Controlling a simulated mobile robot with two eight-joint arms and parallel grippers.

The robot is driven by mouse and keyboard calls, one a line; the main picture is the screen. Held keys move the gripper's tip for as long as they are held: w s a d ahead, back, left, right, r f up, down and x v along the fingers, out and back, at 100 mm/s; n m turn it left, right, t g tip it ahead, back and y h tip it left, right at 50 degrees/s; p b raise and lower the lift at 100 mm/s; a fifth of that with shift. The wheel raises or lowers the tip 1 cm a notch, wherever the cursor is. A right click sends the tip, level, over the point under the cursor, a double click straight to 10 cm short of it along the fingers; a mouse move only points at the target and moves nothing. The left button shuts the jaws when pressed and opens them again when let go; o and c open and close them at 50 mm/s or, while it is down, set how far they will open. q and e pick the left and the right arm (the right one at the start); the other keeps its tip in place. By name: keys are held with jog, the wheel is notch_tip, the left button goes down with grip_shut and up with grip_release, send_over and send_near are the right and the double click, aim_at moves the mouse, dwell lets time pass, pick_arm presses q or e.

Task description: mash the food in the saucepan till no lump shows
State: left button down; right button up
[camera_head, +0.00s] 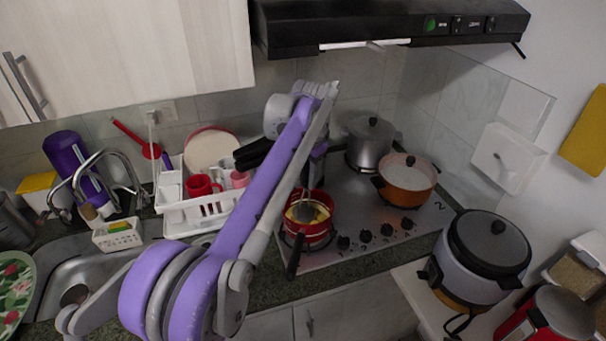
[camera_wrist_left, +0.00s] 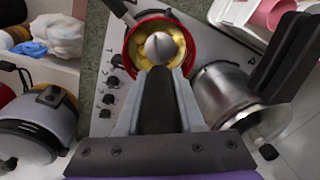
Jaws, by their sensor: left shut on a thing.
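The red saucepan (camera_head: 305,232) stands on the front-left part of the hob, its dark handle pointing toward the front. It also shows in the left wrist view (camera_wrist_left: 129,43). Yellow food (camera_wrist_left: 176,35) lies inside, with separate lumps visible around the tool's head. My left gripper (camera_wrist_left: 158,88) is shut on the dark handle of a masher (camera_wrist_left: 158,47), above the pan. The masher's rounded metal head is inside the pan among the food and hides the middle of it. In the head view my left arm hides most of the gripper. My right gripper is out of view.
A grey lidded pot (camera_head: 370,145) and an orange lidded pot (camera_head: 405,178) stand behind and right of the saucepan. A metal pot (camera_wrist_left: 228,95) is close beside the gripper. A white dish rack (camera_head: 217,212) stands left. The black hood (camera_head: 390,25) overhangs the hob.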

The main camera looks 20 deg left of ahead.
pick_arm(q)
jog(key=shift+s+d, duration=0.25)
jog(key=shift+d, duration=0.3)
jog(key=shift+s+d, duration=0.25)
jog(key=shift+d, duration=0.25)
jog(key=shift+w+f, duration=0.1)
jog(key=shift+f, duration=0.05)
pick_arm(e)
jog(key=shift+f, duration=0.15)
pick_arm(q)
notch_tip(320, 180, down, 4)
jog(key=shift+f+b, duration=0.2)
jog(key=shift+b, duration=0.7)
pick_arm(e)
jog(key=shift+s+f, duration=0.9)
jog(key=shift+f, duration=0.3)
